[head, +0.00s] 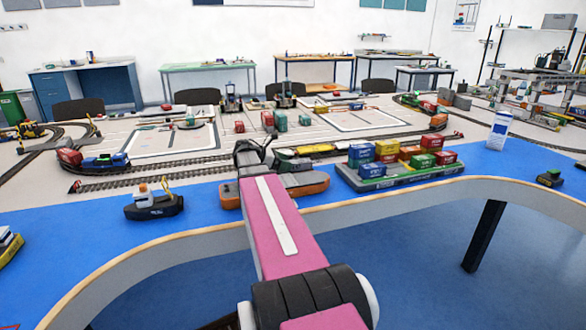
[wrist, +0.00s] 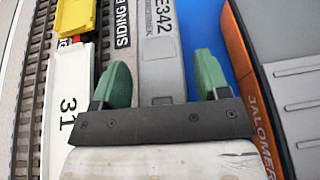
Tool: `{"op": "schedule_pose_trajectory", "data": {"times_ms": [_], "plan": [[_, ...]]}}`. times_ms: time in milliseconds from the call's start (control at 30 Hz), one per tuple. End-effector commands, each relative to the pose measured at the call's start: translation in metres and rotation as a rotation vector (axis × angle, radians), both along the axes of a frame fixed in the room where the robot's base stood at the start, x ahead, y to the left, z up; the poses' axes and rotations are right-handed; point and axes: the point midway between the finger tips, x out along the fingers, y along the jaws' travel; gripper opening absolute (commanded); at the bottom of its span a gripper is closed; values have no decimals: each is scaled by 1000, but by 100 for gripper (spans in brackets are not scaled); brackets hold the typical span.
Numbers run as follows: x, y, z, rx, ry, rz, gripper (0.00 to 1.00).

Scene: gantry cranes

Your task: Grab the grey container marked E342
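The grey container marked E342 (wrist: 161,65) shows in the upper middle of the wrist view, its marking near the top edge. My gripper (wrist: 160,78) is open, with one green finger to the left of the container and the other to its right. The dark gripper bar hides the container's near end. I cannot tell how far the fingertips are above it. In the head view my pink arm reaches out over the blue quay edge, and I cannot clearly pick out the container there.
An orange-hulled boat lettered JALOMER (wrist: 252,105) lies close on the right. A barge of coloured containers (head: 400,178) and a tug (head: 153,206) flank my arm.

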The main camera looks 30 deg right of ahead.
Motion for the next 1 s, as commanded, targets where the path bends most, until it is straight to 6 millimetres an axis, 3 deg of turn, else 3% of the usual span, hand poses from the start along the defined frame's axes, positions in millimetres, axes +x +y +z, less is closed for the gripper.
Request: {"op": "schedule_pose_trajectory", "data": {"times_ms": [33, 133, 633, 900, 1000], "plan": [[0, 0, 0, 0, 0, 0, 52], [0, 0, 0, 0, 0, 0, 20], [0, 0, 8, -1, -1, 0, 20], [0, 0, 42, -1, -1, -1, 20], [-6, 25, 55, 0, -1, 3, 20]]}}
